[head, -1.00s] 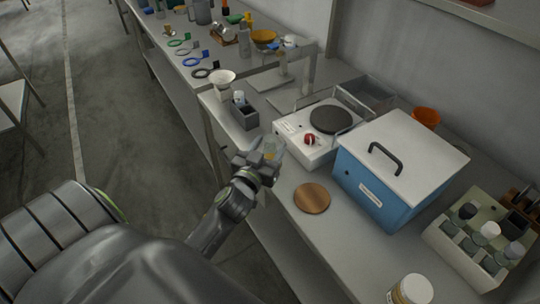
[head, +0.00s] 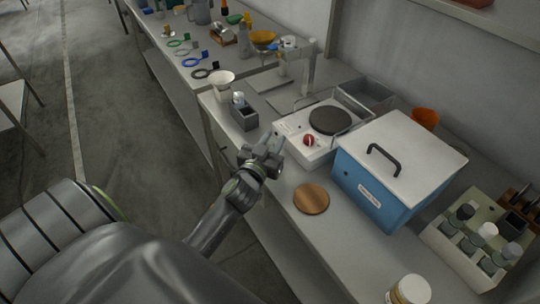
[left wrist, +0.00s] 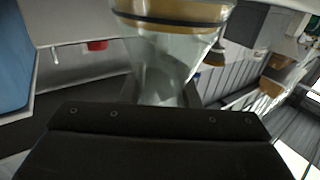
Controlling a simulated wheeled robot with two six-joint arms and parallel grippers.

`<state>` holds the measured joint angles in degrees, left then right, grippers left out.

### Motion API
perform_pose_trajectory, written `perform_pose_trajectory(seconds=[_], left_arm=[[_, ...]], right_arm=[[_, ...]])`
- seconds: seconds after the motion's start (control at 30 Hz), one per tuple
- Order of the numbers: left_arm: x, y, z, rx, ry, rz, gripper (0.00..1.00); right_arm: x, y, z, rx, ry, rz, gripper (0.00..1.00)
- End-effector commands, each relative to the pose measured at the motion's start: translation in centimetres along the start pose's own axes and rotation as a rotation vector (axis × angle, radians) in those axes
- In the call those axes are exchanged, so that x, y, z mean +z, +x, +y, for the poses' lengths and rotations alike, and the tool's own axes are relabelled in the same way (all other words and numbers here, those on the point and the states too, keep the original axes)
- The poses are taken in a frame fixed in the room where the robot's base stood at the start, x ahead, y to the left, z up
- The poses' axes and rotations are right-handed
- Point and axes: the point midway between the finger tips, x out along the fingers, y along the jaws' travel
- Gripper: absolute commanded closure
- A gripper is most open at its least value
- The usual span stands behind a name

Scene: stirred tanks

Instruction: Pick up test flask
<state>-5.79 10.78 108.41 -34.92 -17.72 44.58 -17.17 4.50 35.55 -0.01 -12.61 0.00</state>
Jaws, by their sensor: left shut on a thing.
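My left gripper (head: 263,157) is over the front edge of the bench, just left of the hotplate. It is shut on the test flask. In the left wrist view the flask (left wrist: 165,70) is clear glass with amber liquid and a dark band around it, and it fills the upper middle, between the fingers. In the head view the flask is small and mostly hidden by the gripper. I cannot tell there whether it touches the bench. My right gripper is not in view.
A white hotplate (head: 299,142) with a red knob stands right of the gripper. Behind my gripper is a grey holder (head: 244,117). A wooden disc (head: 311,199), a blue box with a white lid (head: 372,196) and a vial rack (head: 463,262) stand further right.

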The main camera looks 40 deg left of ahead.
Motion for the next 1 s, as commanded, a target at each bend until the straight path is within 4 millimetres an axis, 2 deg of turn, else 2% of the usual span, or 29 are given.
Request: perform_pose_trajectory(seconds=[0.17, 0.33, 0.6, 0.87, 1.0], left_arm=[[-0.7, 0.0, 0.0, 0.000, -0.001, 0.002, 0.96], [-3.5, 0.0, 0.0, 0.002, -0.002, 0.007, 0.96], [-8.5, 0.0, 0.0, 0.000, 0.000, 0.007, 0.96], [-10.1, 0.0, 0.0, -0.001, -0.001, 0.002, 0.96], [-11.0, -0.1, 1.0, 0.001, -0.010, 0.004, 0.96]], right_arm=[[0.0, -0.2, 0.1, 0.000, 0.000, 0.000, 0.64], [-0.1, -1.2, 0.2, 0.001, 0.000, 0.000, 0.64], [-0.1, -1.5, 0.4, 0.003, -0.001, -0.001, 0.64], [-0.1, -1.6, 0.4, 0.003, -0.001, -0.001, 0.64], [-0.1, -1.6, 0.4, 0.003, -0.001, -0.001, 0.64]])
